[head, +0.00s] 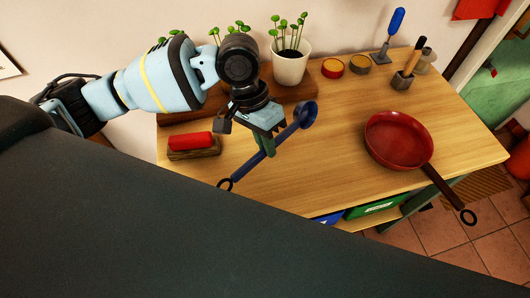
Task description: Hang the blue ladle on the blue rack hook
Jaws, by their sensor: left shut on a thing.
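The blue ladle (248,165) is held in my left gripper (266,144) above the wooden table. Its round bowl is at the upper right of the gripper. Its handle slants down to the left and ends in a dark ring. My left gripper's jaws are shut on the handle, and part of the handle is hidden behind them. No blue rack hook can be made out in the head view. My right gripper is not in view.
A red frying pan (398,139) lies on the table (340,176), its handle past the front edge. A red block on a wooden base (193,154) is at left. A white plant pot (290,66), tins and a blue-handled tool (396,22) stand behind.

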